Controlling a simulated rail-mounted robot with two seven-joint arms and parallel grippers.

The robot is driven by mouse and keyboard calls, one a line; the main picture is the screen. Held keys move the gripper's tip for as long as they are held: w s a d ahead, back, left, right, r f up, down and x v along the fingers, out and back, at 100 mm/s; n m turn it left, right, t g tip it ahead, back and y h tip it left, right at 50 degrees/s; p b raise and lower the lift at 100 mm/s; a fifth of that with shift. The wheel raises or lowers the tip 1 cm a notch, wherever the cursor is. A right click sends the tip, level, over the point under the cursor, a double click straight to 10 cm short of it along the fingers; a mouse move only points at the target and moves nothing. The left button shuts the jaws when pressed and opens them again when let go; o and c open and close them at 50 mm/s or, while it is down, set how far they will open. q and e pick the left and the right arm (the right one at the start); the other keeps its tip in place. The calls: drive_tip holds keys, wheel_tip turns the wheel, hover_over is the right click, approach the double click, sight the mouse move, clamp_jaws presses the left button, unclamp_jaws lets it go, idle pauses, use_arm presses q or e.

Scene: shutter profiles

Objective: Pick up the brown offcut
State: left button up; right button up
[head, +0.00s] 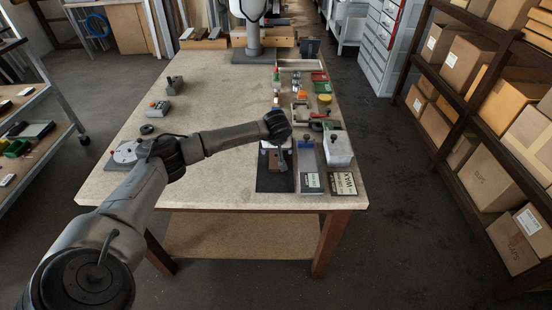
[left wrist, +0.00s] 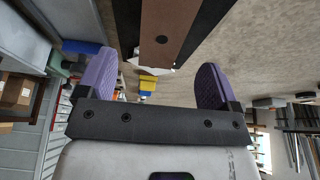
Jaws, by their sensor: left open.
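The brown offcut (left wrist: 178,25) is a flat brown piece with a dark round spot near its end. It lies on a dark mat (head: 273,183) near the front edge of the table, and in the head view the offcut (head: 273,161) is partly hidden by my gripper. My left gripper (head: 281,163) is over this spot, pointing down. In the left wrist view its two purple fingers (left wrist: 152,82) are wide apart with nothing held between them. The offcut shows beyond the fingers, roughly between their lines. I cannot tell the height gap. My right gripper is not in view.
To the right of the mat are a grey block (head: 309,164), a white container (head: 338,148) and dark labelled cards (head: 342,184). The table's middle (head: 215,100) is mostly clear.

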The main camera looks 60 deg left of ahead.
sight(276, 157)
use_arm(q)
drive_tip(key=shift+b+x, duration=0.4)
drive_tip(key=shift+x, duration=2.4)
drive_tip(key=shift+a, duration=0.1)
drive_tip(key=shift+c, duration=0.2)
drive_tip(key=c, duration=1.1)
drive_tip(key=shift+o, duration=0.2)
drive_tip(key=shift+r, duration=0.1)
